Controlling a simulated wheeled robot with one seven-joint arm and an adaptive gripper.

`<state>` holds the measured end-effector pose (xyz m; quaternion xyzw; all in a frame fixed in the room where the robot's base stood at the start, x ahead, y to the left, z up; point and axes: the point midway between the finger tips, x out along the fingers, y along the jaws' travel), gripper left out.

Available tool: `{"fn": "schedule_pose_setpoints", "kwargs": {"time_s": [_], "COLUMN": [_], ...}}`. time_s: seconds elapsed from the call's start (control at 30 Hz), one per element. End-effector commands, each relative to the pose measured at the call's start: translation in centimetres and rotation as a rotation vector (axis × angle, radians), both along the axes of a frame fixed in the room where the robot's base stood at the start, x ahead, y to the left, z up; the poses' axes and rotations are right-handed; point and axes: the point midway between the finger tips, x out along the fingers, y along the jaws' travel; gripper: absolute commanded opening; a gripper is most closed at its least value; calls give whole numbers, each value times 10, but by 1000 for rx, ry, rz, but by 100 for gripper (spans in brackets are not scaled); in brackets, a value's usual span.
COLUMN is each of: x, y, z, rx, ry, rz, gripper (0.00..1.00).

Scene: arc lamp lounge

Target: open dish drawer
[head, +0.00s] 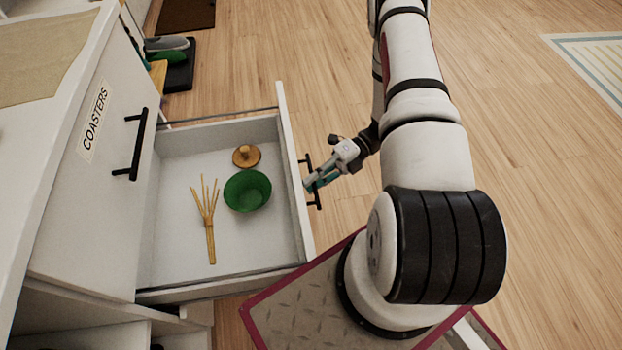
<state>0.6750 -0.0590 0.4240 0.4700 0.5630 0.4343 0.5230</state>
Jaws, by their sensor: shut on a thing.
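The open drawer (289,160) is white and stands pulled out to the right from the white cabinet (62,225). Its black bar handle (308,163) is on the front panel's outer face. My gripper (316,183) is shut on this handle, at about its middle. Inside the drawer lie a green bowl (247,191), a round wooden lid with a knob (246,156), and a wooden fork-like utensil (208,220). My fingers hide part of the handle.
Another drawer front labelled COASTERS (94,122), with a black handle (137,145), is closed beside the open one. Shoes on a dark tray (180,73) stand on the floor beyond the cabinet. The wooden floor (285,45) behind the drawer is clear. A striped rug (595,65) lies far right.

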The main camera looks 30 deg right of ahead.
Motion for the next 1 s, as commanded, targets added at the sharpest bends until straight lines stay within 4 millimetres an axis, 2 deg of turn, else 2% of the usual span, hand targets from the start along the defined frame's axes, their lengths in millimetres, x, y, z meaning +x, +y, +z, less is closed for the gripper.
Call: {"fn": "schedule_pose_setpoints", "kwargs": {"time_s": [0.3, 0.4, 0.43, 0.77, 0.87, 1.0], "x": [2, 2, 2, 1, 1, 2], "y": [-1, -1, -1, -2, -9, -31], "z": [0, 0, 0, 0, 1, 5], "rx": [-2, -2, -2, -1, -2, -4], "ry": [-2, -2, -2, -1, -2, -4], "rz": [-4, -4, -3, -2, -3, -3], "gripper": [0, 27, 30, 30, 30, 30]}}
